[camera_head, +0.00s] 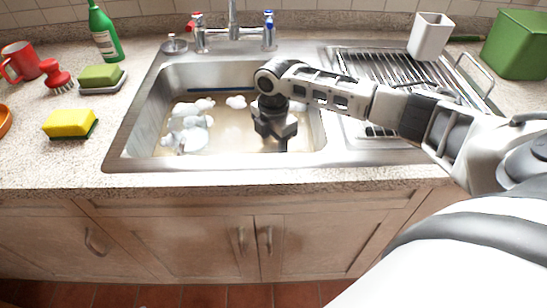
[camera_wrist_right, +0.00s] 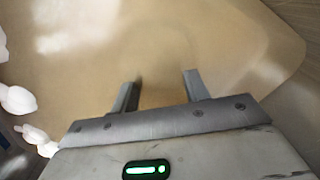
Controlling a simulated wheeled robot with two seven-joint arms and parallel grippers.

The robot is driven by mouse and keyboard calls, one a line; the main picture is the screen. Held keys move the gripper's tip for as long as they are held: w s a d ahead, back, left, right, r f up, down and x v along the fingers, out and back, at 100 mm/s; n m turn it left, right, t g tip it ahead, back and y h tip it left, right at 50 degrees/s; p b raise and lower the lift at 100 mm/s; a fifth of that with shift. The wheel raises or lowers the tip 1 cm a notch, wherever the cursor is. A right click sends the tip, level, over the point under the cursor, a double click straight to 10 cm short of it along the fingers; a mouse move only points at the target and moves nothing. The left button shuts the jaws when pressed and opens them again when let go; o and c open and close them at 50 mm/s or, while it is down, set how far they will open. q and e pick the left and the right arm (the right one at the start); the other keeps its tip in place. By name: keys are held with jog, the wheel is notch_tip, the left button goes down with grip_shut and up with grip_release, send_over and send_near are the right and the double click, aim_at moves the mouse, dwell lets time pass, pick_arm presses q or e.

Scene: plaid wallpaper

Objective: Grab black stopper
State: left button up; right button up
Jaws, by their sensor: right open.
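My right gripper (camera_head: 274,140) is down inside the sink basin (camera_head: 140,120), low over the brownish, sudsy water. In the right wrist view its two fingers (camera_wrist_right: 159,84) are apart, with only murky tan water between them. I cannot make out a black stopper in the water in either view; the arm hides part of the basin in the head view. A small round greyish piece with a knob (camera_head: 174,44) sits on the sink's back-left rim; I cannot tell whether it is a stopper. My left gripper is not in view.
White foam (camera_head: 190,135) floats in the basin's left part. The faucet (camera_head: 234,30) stands behind. A dish rack (camera_head: 385,65) and white cup (camera_head: 430,36) are right. A yellow sponge (camera_head: 70,123), soap dish (camera_head: 102,86) and green bottle (camera_head: 104,35) are left.

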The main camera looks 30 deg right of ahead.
jog(key=shift+f, duration=0.15)
grip_shut()
